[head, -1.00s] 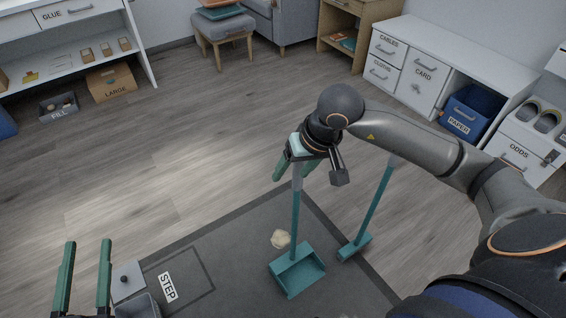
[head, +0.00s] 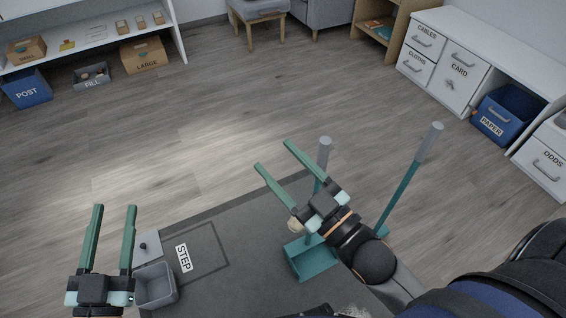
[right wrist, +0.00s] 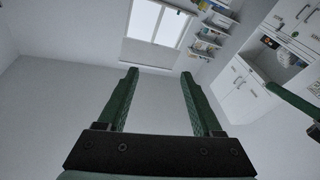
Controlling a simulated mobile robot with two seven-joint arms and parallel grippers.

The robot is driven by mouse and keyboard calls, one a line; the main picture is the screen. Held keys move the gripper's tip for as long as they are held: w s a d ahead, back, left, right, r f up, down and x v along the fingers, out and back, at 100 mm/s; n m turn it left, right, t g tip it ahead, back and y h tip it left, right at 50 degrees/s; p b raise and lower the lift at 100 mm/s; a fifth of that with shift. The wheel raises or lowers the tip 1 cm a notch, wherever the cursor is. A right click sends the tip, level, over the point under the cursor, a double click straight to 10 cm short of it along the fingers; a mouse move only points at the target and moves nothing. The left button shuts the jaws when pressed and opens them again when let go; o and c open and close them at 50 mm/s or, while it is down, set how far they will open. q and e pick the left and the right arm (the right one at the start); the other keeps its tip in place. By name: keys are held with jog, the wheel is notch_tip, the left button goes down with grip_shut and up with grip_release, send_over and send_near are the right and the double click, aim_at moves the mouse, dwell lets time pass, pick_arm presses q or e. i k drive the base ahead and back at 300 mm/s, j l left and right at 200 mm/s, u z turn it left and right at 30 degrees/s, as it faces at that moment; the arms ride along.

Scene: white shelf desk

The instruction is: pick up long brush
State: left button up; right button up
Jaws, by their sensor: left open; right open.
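The long brush has a grey grip (head: 430,141) and a teal shaft; it stands upright at the right in the head view. My right gripper (head: 274,156) is open and points up and left, apart from the brush. Its empty jaws (right wrist: 158,72) also show in the right wrist view, facing the wall and window. My left gripper (head: 115,208) is open and empty at the lower left.
A dark mat (head: 220,285) with a STEP label lies below. A grey bin (head: 157,288) is beside my left gripper. A pale crumpled lump (head: 293,225) is near the dustpan. A white cabinet (head: 462,78) and blue PAPER bin (head: 505,112) stand at right. The middle floor is clear.

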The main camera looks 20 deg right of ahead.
aim_at(436, 129)
jog(key=z, duration=1.8)
